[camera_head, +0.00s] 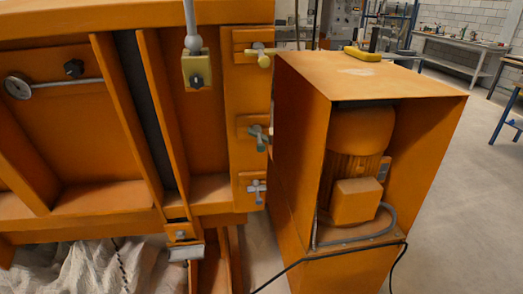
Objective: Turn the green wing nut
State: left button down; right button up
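Three wing nuts sit one above another on brackets along the right edge of the orange sandbed frame. The middle one, a dull grey-green wing nut (258,137), looks the greenest. The top wing nut (262,57) is yellowish. The bottom wing nut (256,188) is grey-blue. All three stick out towards the gap beside the orange motor box. Neither of my grippers is in view.
Open floor (450,200) lies to the right, with a workbench (455,50) behind.

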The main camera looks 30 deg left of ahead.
aim_at(253, 132)
jog(key=z, duration=2.1)
jog(key=k, duration=1.05)
jog(key=u, duration=2.1)
jog(key=i, duration=0.5)
